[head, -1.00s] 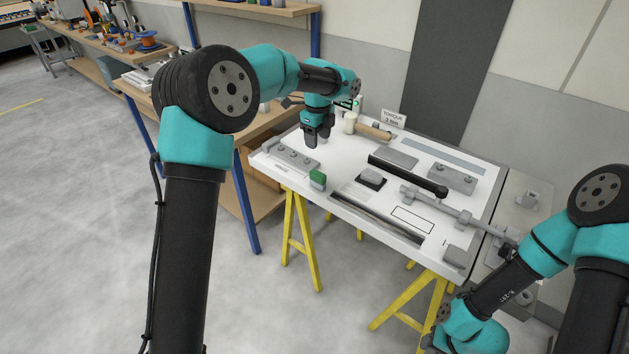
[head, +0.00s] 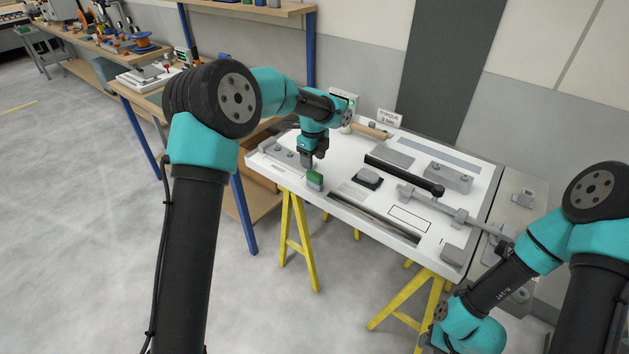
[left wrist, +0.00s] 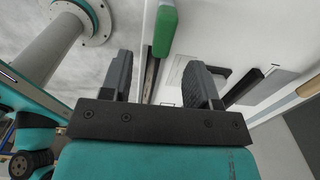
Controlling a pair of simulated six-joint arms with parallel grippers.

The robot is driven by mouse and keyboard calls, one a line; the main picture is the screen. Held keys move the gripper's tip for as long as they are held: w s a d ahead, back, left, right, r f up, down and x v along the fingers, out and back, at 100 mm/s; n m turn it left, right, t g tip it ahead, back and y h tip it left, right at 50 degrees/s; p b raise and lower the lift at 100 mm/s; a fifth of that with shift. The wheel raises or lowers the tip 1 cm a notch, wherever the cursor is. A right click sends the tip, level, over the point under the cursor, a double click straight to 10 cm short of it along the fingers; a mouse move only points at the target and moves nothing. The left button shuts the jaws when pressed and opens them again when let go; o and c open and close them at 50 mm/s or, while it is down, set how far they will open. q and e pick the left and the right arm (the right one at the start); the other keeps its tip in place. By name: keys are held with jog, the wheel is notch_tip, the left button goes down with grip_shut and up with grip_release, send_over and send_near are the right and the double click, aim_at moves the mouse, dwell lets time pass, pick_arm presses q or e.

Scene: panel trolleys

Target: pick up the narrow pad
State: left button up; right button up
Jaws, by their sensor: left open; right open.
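A small block with a green top and pale lower part (head: 314,180) stands near the front left edge of the white table; I take it for the narrow pad. It also shows at the top of the left wrist view (left wrist: 165,32), beyond the fingertips and between their lines. My left gripper (head: 307,161) is just above and behind it in the head view, pointing down. In the left wrist view its fingers (left wrist: 158,65) are apart with nothing between them.
The white panel table (head: 345,190) stands on yellow trestles (head: 297,235). A grey bar with knobs (head: 285,152) lies left of the left gripper. A dark rod (head: 405,176), a wooden handle (head: 370,131) and a grey shaft (head: 440,208) lie further right.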

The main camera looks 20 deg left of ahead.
aim_at(315, 173)
pick_arm(q)
jog(key=shift+f, duration=1.95)
jog(key=shift+f, duration=0.1)
jog(key=shift+w+d+f, duration=0.1)
jog(key=shift+f, duration=1.15)
jog(key=shift+w+d+f, duration=0.1)
jog(key=shift+f, duration=1.15)
jog(key=shift+c, duration=0.3)
jog(key=c, duration=0.9)
jog(key=shift+r, duration=0.1)
jog(key=shift+c, duration=0.2)
jog(key=shift+r, duration=1.75)
jog(key=s+d+r, duration=0.1)
jog(key=s+d, duration=0.3)
jog(key=s, duration=1.1)
jog(key=shift+s+d+r, duration=0.15)
jog(key=shift+s+d, duration=0.05)
